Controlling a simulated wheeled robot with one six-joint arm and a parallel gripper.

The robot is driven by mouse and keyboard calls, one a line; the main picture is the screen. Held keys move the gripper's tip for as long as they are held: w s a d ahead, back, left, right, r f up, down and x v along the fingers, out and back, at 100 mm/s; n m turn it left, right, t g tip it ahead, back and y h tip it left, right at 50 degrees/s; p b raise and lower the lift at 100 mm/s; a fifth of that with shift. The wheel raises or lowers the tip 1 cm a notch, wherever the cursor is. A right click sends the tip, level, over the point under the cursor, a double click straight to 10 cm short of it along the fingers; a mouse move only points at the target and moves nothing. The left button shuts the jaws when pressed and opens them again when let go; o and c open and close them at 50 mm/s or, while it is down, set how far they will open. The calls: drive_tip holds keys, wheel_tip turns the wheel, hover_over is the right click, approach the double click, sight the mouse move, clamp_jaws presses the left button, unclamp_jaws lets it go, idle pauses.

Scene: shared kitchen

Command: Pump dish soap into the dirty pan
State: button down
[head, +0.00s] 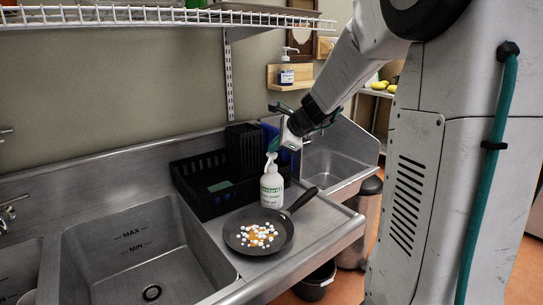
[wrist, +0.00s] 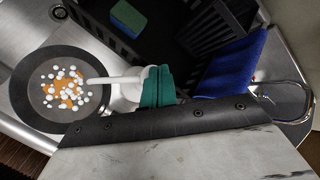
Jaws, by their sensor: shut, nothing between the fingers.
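The dirty pan (head: 258,231) is dark and lies on the steel drainboard, its handle pointing back right. Orange residue and many small white blobs lie in it; it also shows in the wrist view (wrist: 62,90). The white soap bottle (head: 271,188) with a green label stands upright just behind the pan. Its white pump spout (wrist: 112,80) points toward the pan in the wrist view. My gripper (head: 274,143), with teal fingers, is shut and empty right above the pump head. The fingers (wrist: 157,88) overlap the pump top in the wrist view; I cannot tell whether they touch it.
A black dish crate (head: 205,197) stands directly behind the bottle, with a green sponge (wrist: 126,18) in it and a blue cloth (wrist: 232,65) at its side. A sink basin (head: 145,260) is at left, a smaller one (head: 335,165) at right. A wire shelf (head: 160,16) hangs above.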

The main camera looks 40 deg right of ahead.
sight(275, 155)
drive_tip(key=shift+f, duration=0.1)
idle(0.5)
drive_tip(key=shift+f, duration=0.4)
idle(0.3)
drive_tip(key=shift+r, duration=3.5)
